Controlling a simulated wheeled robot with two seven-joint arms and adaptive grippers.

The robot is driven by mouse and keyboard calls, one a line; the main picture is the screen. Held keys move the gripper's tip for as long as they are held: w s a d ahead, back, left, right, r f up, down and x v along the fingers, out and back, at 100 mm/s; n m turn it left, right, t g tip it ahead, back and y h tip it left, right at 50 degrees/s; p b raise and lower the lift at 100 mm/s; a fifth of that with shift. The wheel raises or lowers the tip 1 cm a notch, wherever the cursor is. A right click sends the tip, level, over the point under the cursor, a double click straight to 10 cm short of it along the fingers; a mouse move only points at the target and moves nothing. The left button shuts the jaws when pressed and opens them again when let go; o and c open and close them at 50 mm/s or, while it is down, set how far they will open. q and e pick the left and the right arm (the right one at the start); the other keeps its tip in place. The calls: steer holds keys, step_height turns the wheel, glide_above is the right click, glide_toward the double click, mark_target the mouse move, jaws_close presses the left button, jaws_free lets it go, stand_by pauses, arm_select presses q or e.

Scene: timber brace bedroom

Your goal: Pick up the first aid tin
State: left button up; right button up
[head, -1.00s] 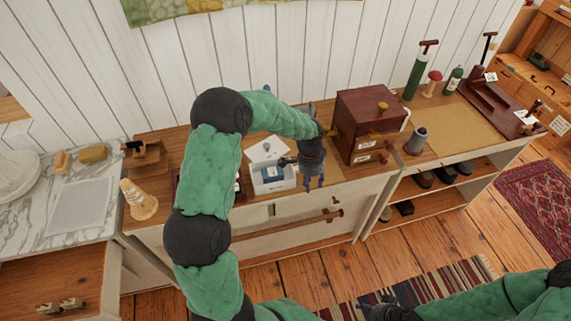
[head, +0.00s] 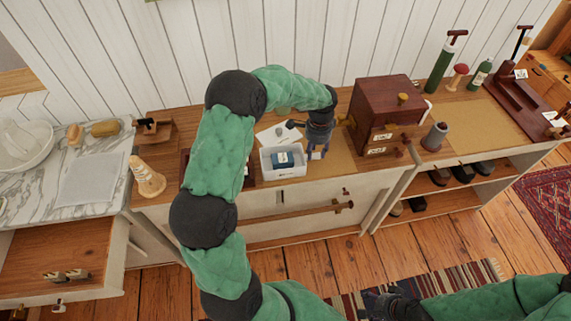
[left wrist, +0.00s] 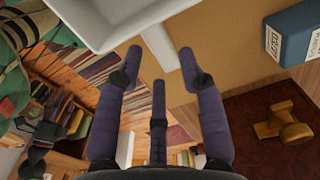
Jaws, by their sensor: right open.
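No tin with a readable first aid mark shows. A small blue box with a pale label (head: 283,159) sits inside an open white bin (head: 285,173) on the wooden counter. My left gripper (head: 317,154) points down just right of the bin, apart from the blue box. In the left wrist view its fingers (left wrist: 160,58) are spread and empty, with the white bin's rim (left wrist: 112,47) beyond them. A blue labelled object (left wrist: 295,36) shows at that view's upper right; I cannot tell if it is the same box. My right gripper (head: 380,304) is low, over the striped rug, away from the counter.
A dark red wooden chest (head: 388,103) with knobs stands right of my left gripper. A cone-shaped object (head: 147,178) stands at the left.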

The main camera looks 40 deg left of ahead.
mark_target(315, 156)
arm_select(q)
step_height(315, 156, down, 4)
steer(key=shift+f+b, duration=0.1)
steer(key=shift+b, duration=0.5)
jaws_close()
steer(key=shift+w+r, duration=0.1)
steer(key=shift+r, duration=0.1)
